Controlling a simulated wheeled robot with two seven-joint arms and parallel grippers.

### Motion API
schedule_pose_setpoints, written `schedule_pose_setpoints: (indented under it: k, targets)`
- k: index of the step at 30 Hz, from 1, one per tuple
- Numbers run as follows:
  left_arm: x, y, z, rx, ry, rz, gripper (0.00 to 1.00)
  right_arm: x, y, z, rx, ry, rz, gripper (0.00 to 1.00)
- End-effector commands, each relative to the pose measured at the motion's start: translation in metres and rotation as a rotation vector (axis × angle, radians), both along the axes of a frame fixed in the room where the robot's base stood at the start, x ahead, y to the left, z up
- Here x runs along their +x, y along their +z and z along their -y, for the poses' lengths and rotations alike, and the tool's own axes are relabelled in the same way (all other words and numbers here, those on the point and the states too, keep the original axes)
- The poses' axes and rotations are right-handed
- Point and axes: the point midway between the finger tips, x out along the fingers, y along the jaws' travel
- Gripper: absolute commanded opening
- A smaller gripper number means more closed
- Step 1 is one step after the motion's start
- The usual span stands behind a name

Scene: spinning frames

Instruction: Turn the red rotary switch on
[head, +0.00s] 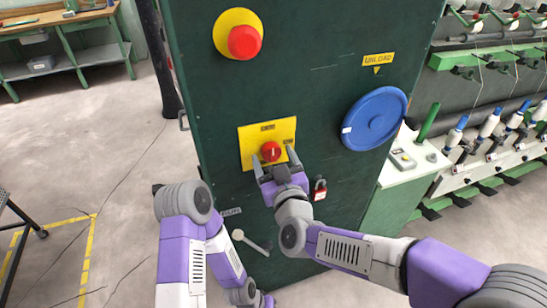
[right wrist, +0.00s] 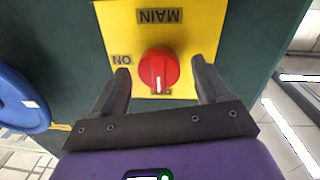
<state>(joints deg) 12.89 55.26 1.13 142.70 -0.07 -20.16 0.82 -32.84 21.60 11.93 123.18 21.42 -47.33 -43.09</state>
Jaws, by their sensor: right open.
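The red rotary switch (head: 271,152) sits on a yellow plate (head: 248,160) on the dark green cabinet. In the right wrist view, the red knob (right wrist: 155,68) has a white mark toward the picture's bottom, at a partly hidden label. The ON label (right wrist: 122,59) is to the left, and MAIN reads upside down at the top. My right gripper (head: 273,160) is open, its fingertips on either side of the knob; contact cannot be made out. It also shows in the right wrist view (right wrist: 160,70). My left gripper (head: 265,301) is low at the bottom edge, its fingers not visible.
A red button (head: 244,42) on a yellow disc is above. A blue round handwheel (head: 374,118) is to the right. A red padlock (head: 319,190) hangs right of my right gripper, and a lever (head: 250,242) sticks out below. Spinning bobbins stand far right.

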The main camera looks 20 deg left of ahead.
Motion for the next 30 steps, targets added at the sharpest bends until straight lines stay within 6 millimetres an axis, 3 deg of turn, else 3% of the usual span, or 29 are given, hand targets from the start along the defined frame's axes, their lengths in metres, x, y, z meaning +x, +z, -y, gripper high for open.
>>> schedule_pose_setpoints:
  k: [11, 21, 30]
  targets:
    - [-0.0001, 0.0000, 0.0001, 0.000, 0.000, 0.000, 0.43, 0.0060, -0.0005, -0.0028, 0.000, 0.000, -0.001, 0.74]
    - [0.0000, 0.0000, 0.0001, 0.000, 0.000, 0.000, 0.43, 0.0058, -0.0004, -0.0028, 0.000, 0.000, -0.001, 0.22]
    - [0.0000, -0.0034, 0.0001, 0.000, 0.000, 0.000, 0.43, 0.0057, -0.0010, -0.0029, 0.026, 0.000, -0.019, 0.20]
